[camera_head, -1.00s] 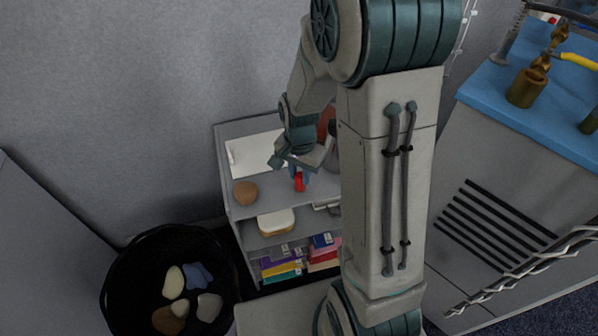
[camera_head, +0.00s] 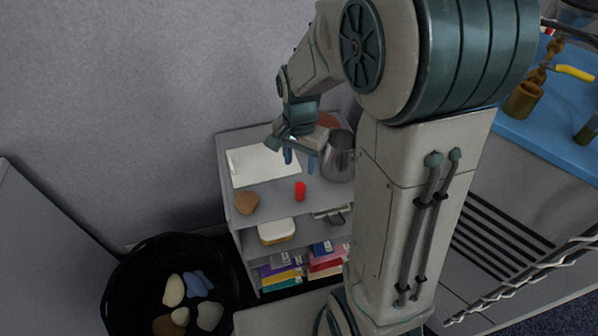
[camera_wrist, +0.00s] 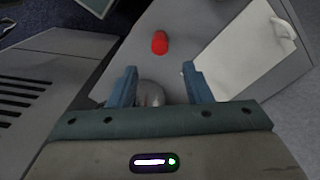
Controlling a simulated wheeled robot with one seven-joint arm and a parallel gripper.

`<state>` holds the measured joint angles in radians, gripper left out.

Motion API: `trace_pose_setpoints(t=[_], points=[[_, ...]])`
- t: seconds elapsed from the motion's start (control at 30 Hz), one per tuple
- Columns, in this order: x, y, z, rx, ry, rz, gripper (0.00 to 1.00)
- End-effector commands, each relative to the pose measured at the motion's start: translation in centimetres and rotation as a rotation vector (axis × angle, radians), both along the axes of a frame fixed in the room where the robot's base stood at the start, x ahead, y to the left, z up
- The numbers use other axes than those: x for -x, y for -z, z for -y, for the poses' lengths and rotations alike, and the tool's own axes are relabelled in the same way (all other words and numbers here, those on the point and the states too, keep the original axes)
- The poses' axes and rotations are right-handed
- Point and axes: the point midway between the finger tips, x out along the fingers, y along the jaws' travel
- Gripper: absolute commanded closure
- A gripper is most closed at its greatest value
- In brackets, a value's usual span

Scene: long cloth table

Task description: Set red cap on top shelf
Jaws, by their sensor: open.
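The red cap (camera_head: 300,191) stands on the top shelf (camera_head: 269,190) of a grey shelf unit, near the front edge in the head view. It also shows in the wrist view (camera_wrist: 160,42), beyond my fingertips and apart from them. My gripper (camera_head: 299,160) is above the top shelf, behind the cap in the head view. In the wrist view my gripper (camera_wrist: 160,72) has its two blue fingers spread wide with nothing held between them.
A metal pitcher (camera_head: 338,158) stands right of the cap, close to my arm. A white sheet or board (camera_head: 262,162) and a brown object (camera_head: 246,202) are on the top shelf. Lower shelves hold a sandwich-like item (camera_head: 276,230) and books. A black basket (camera_head: 125,275) stands at left.

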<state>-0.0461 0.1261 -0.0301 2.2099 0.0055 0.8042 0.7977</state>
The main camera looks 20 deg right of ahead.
Motion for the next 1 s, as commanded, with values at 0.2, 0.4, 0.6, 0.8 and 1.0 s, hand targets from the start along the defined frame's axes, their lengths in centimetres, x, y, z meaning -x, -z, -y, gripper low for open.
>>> trace_pose_setpoints(t=[0.2,0.4,0.6,0.8,1.0], points=[[0.0,-3.0,0.0,0.001,0.0,0.002,0.55],[1.5,-4.7,0.1,-0.001,-0.082,0.025,0.55],[6.2,-7.3,0.3,0.012,-0.36,0.105,0.55],[10.7,-8.5,0.5,0.048,-0.63,0.171,0.55],[12.8,-8.7,0.3,0.073,-0.765,0.199,0.55]])
